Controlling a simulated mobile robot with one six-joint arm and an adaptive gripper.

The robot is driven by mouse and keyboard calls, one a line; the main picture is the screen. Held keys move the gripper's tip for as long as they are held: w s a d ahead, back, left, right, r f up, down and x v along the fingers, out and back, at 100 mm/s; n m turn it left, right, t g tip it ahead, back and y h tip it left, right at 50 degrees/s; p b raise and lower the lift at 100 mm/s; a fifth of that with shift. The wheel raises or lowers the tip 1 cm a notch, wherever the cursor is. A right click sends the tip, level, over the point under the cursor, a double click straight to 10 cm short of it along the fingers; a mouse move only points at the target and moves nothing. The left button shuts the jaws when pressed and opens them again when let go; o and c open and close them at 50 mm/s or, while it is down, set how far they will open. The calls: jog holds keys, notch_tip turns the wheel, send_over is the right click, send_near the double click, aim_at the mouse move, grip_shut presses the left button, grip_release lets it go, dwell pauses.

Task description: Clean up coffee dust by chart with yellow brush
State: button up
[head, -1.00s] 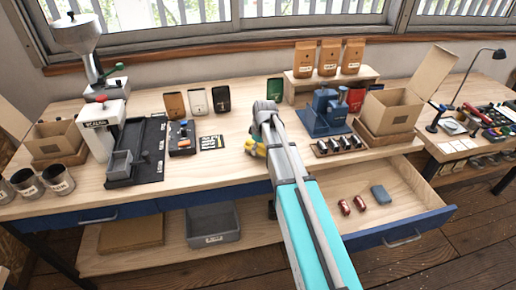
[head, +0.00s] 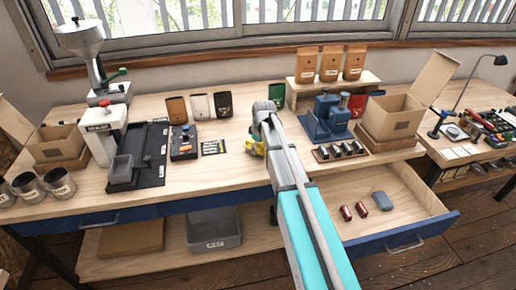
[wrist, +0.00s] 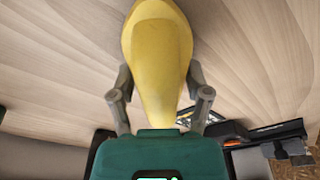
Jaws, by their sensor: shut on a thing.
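My gripper (wrist: 160,97) is shut on the yellow brush (wrist: 158,45), whose rounded yellow body fills the upper middle of the wrist view. In the head view, a bit of the brush's yellow (head: 257,149) shows at my gripper (head: 254,145), above the middle of the wooden bench (head: 235,170). A small dark printed card (head: 213,146), perhaps the chart, lies on the bench left of my gripper. Coffee dust is too small to make out. The brush's bristles are not clear in either view.
A black tray (head: 150,170) and a small black device (head: 183,145) are left of the card. A blue press (head: 327,120) and a rack of small cylinders (head: 340,151) stand to the right. The drawer (head: 405,238) is open at front right. Bare bench lies in front of the card.

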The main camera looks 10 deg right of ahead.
aim_at(263, 153)
jog(key=shift+w, duration=0.1)
jog(key=shift+w, duration=1.9)
jog(key=shift+s+d+f, duration=0.1)
jog(key=shift+d, duration=0.7)
jog(key=shift+s, duration=1.85)
jog(key=shift+s, duration=0.1)
jog(key=shift+s, duration=1.9)
